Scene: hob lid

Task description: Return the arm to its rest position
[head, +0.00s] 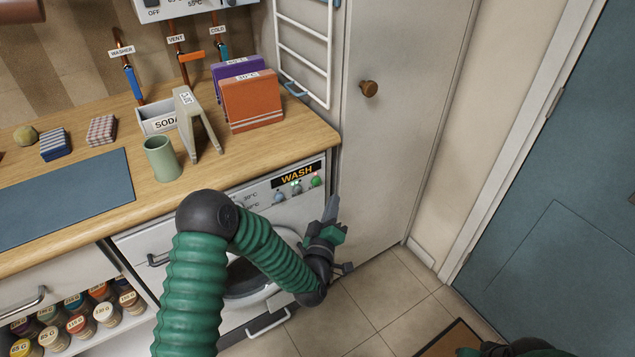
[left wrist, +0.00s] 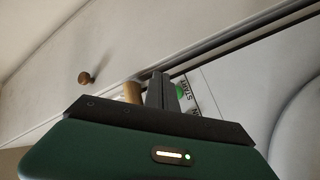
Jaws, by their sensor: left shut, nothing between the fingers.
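My left arm comes in from the bottom left and bends in front of the washing machine (head: 262,262). My left gripper (head: 331,208) is shut and empty, fingers pointing up, just right of the machine's control panel (head: 290,187) in the picture.
The wooden counter (head: 235,160) holds a green cup (head: 162,160), a SODA box (head: 157,120), and orange (head: 252,102) and purple boxes. A pale cabinet door (head: 400,130) with a knob (head: 369,88) stands right of the gripper. The tiled floor (head: 375,300) is mostly clear.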

